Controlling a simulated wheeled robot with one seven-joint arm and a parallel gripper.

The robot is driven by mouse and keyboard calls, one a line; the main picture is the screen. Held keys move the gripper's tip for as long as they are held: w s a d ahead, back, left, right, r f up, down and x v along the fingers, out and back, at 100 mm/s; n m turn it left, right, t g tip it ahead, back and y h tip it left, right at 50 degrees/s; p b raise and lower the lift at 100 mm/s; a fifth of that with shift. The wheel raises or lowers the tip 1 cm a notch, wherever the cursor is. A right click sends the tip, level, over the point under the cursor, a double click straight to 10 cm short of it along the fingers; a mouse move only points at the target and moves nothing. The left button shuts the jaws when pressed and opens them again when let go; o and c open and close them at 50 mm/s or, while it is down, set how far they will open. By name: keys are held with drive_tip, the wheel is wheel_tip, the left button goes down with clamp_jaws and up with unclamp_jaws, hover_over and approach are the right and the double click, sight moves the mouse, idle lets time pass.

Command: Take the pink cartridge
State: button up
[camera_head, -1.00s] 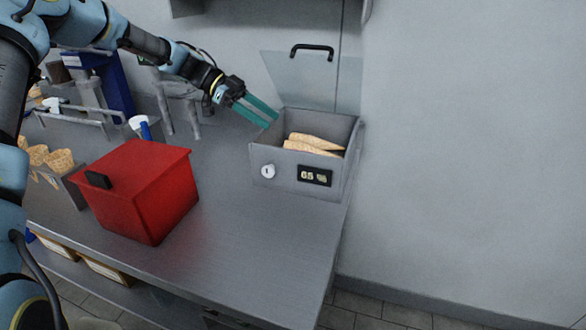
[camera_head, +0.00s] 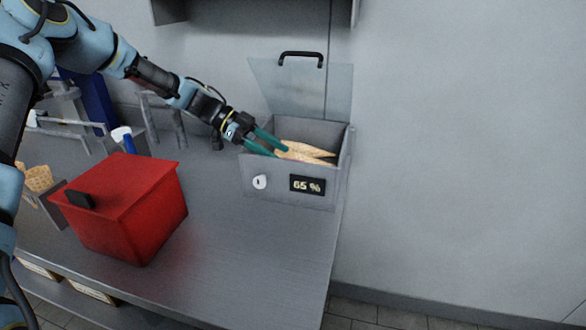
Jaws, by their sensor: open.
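No pink cartridge shows in this view. My gripper (camera_head: 282,148) has teal fingers, apart from each other and open. Its fingertips are at the left side of the grey box (camera_head: 275,187), over or just inside its opening, close to the cones (camera_head: 306,152) lying in it. I cannot tell whether the fingers touch a cone. The clear lid (camera_head: 290,88) of the box, with a black handle, stands open at the back.
A closed red box (camera_head: 125,210) with a black handle stands on the grey counter (camera_head: 245,255) at the left. A holder with cones (camera_head: 40,180) is behind it at the left edge. A white-and-blue object (camera_head: 125,139) stands behind the red box. The front right of the counter is clear.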

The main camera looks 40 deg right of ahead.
drive_tip(key=shift+p+x, duration=0.4)
drive_tip(key=shift+x, duration=0.75)
drive_tip(key=shift+s+d+f, duration=0.1)
drive_tip(key=shift+s+f, duration=0.05)
drive_tip(key=shift+s, duration=0.2)
clamp_jaws()
